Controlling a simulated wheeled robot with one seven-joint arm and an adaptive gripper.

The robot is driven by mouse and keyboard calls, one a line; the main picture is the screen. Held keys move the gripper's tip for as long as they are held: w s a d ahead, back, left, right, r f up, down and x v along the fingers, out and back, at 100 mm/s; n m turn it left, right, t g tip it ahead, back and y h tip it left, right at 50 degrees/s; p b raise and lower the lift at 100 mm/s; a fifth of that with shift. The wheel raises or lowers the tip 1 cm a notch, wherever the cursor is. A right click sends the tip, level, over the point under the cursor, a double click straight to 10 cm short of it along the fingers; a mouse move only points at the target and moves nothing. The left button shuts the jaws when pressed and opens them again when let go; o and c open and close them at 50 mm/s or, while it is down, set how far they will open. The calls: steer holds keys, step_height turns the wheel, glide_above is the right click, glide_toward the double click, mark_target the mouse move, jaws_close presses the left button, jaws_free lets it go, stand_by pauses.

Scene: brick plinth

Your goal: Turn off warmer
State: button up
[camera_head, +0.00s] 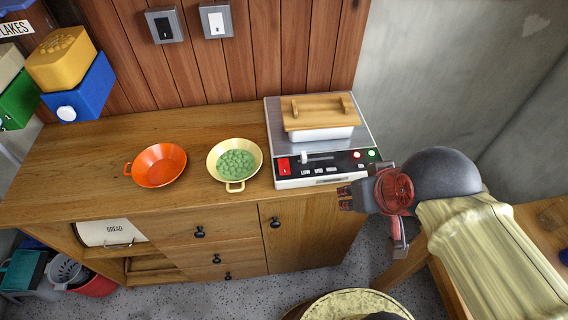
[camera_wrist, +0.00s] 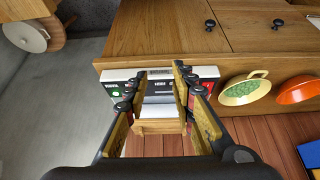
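The warmer (camera_head: 318,150) is a grey and white unit with a black front panel on the wooden counter. A wooden-lidded white dish (camera_head: 318,118) sits on it. Its panel has a red switch (camera_head: 284,166) at the left end, a pale slider knob (camera_head: 304,158), small buttons, and a red and a green light (camera_head: 372,153) at the right. My gripper (camera_head: 345,197) is in front of the panel's right end, apart from it. In the wrist view the picture is inverted; my gripper (camera_wrist: 158,76) is open and empty, its fingers partly hiding the warmer (camera_wrist: 160,98).
An orange pan (camera_head: 158,166) and a yellow pan (camera_head: 222,152) with green contents stand left of the warmer. Blue and yellow containers (camera_head: 80,88) are at the far left. Two wall switches (camera_head: 215,20) are above. The counter front between the pans and edge is clear.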

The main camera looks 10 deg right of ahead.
steer(key=shift+a+r+p, duration=0.15)
steer(key=shift+r+p, duration=0.2)
steer(key=shift+r, duration=0.05)
steer(key=shift+c, duration=0.6)
steer(key=a+r+p, duration=0.1)
steer(key=p, duration=0.1)
steer(key=w+a+r+n+g+p, duration=0.1)
steer(key=p, duration=0.2)
steer(key=w+a+r+g+p, duration=0.1)
steer(key=p, duration=0.2)
steer(key=shift+r, duration=0.2)
jaws_close()
steer(key=w+a+r+n+g+p, duration=0.2)
steer(key=w+a+n+p, duration=0.7)
steer(key=n, duration=0.8)
steer(key=shift+w+r+p, duration=0.15)
steer(key=shift+w+p, duration=1.6)
steer(key=shift+w, duration=0.7)
steer(key=shift+a, duration=0.1)
